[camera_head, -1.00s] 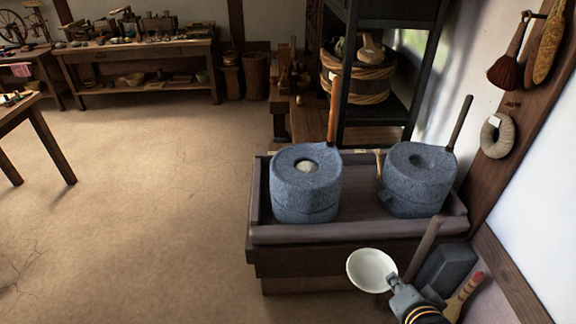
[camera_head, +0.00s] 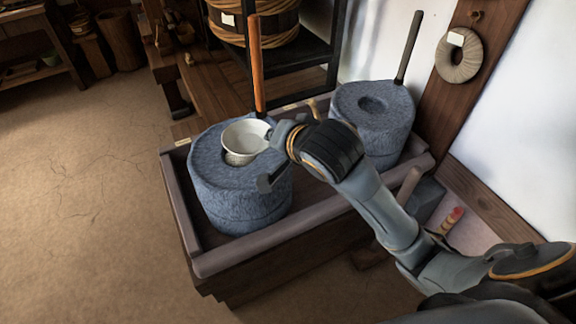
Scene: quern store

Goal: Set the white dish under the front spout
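The white dish (camera_head: 243,137) appears upright, in front of the top of the left grey stone quern (camera_head: 225,185) in the picture. I cannot tell how far above the stone it is. My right gripper (camera_head: 272,134) is shut on the dish's right rim. A second grey quern (camera_head: 372,115) stands to the right, partly behind my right arm. A small light wooden piece (camera_head: 314,109) shows between the querns; I cannot tell if it is a spout. No front spout shows clearly. My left gripper is not in view.
Both querns stand in a wooden trough (camera_head: 245,248) with raised rims. Upright handles, one orange-brown (camera_head: 256,65) and one dark (camera_head: 409,48), rise from them. A dark shelf rack (camera_head: 334,60) stands behind. The floor (camera_head: 80,200) at left is clear.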

